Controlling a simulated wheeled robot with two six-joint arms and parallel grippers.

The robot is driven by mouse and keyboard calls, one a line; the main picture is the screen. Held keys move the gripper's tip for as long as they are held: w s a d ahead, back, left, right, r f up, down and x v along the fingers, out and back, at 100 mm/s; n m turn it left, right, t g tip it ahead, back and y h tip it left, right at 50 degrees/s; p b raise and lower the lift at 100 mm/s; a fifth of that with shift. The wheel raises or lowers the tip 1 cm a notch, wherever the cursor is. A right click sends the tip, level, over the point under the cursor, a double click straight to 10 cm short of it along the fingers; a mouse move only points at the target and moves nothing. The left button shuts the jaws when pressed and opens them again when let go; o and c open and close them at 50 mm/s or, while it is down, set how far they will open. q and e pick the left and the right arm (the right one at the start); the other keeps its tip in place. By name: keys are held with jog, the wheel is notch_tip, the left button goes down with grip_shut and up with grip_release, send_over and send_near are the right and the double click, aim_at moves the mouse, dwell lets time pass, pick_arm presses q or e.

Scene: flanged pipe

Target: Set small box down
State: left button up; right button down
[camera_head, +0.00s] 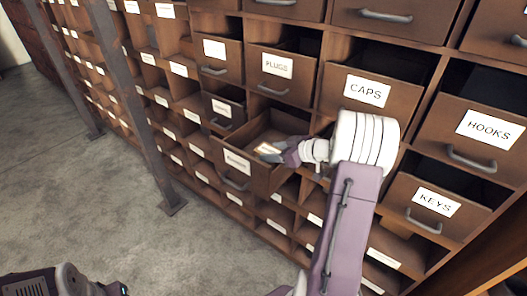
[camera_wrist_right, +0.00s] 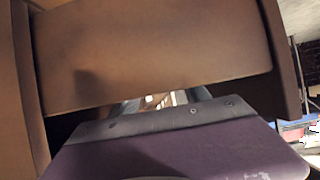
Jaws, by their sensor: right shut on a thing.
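My right gripper (camera_head: 275,153) reaches from the right into an open wooden drawer (camera_head: 235,165). It is shut on a small pale thing at its fingertips, which I take to be the small box (camera_head: 266,148). The box is inside the drawer outline; I cannot tell whether it touches the drawer floor. In the right wrist view, a brown wooden panel (camera_wrist_right: 150,55) fills the upper part, and my purple gripper body hides most of the fingers and the box. My left gripper is not in view.
The open drawer's label is too small to read. Drawers labelled PLUGS (camera_head: 277,65), CAPS (camera_head: 366,91), HOOKS (camera_head: 488,129) and KEYS (camera_head: 435,201) surround it closely. A dark metal post (camera_head: 130,100) stands to the left. The grey floor (camera_head: 90,200) is clear.

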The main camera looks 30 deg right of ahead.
aim_at(267, 149)
jog(key=shift+w+a+r, duration=0.1)
jog(key=shift+w+r, duration=0.05)
jog(key=shift+w, duration=0.1)
jog(key=w, duration=0.1)
jog(key=w+a+p, duration=0.1)
jog(key=w, duration=0.1)
jog(key=shift+a+r, duration=0.1)
jog(key=shift+a, duration=0.1)
jog(key=shift+w+f, duration=0.15)
jog(key=shift+f, duration=0.65)
jog(key=shift+d, duration=0.1)
